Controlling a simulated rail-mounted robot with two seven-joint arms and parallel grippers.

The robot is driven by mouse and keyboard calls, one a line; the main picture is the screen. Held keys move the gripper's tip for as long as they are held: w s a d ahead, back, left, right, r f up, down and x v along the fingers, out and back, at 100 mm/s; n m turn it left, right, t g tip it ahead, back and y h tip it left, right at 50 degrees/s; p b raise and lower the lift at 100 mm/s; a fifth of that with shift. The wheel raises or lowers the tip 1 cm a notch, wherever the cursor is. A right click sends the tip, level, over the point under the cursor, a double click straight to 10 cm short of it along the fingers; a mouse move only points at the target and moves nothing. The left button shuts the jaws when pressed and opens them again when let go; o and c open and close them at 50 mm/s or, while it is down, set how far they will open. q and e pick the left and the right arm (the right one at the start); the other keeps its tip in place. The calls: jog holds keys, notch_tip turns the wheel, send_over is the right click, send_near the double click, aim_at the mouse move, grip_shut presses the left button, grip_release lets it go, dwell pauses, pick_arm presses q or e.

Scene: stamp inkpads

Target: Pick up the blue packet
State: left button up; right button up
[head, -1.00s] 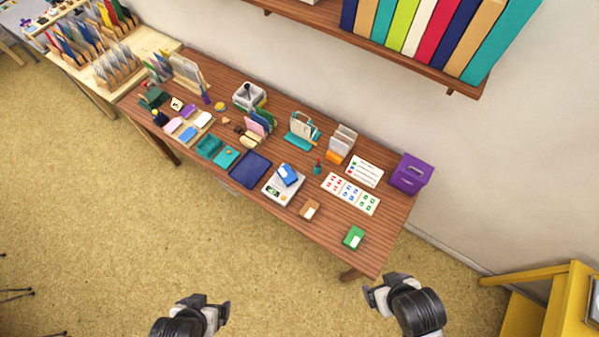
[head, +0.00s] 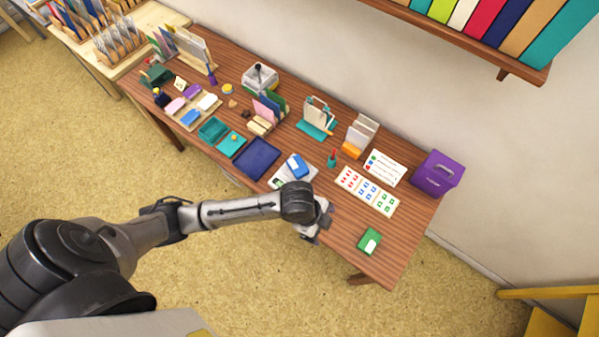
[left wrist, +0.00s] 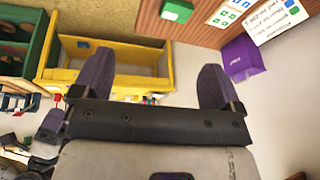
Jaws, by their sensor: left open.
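The blue packet (head: 298,166) lies on a white scale-like plate (head: 280,181) at the table's middle front. It is not visible in the left wrist view. My left gripper (head: 318,226) is over the table's front edge, to the lower right of the packet and apart from it. The left wrist view shows its purple fingers spread wide with nothing between them (left wrist: 153,72). My left wrist partly covers the front of the white plate. My right gripper is out of view.
A green packet (head: 369,241) lies right of my left gripper. A card with coloured marks (head: 367,191) and a purple box (head: 436,174) are farther right. A dark blue pad (head: 256,158) lies left of the plate. A wall shelf (head: 470,45) overhangs behind.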

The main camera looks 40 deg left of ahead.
pick_arm(q)
jog(key=w+a+f+m+g+y+b, duration=0.1)
jog(key=w+a+f+m+b, duration=0.25)
jog(key=w+f, duration=0.3)
jog(key=m+g+y+b, duration=0.1)
jog(key=m+y+b, duration=0.2)
jog(key=b, duration=0.7)
send_over(298, 165)
notch_tip(298, 165, down, 3)
notch_tip(298, 165, down, 7)
jog(key=shift+a+f+b, duration=0.1)
jog(key=shift+a+b, duration=0.05)
jog(key=shift+b, duration=0.15)
jog(key=shift+s+d+f+b, duration=0.1)
jog(key=shift+f+b, duration=0.05)
jog(key=shift+f, duration=1)
jog(key=shift+d+f+b, duration=0.1)
jog(key=shift+f+b, duration=0.05)
jog(key=shift+f, duration=1.55)
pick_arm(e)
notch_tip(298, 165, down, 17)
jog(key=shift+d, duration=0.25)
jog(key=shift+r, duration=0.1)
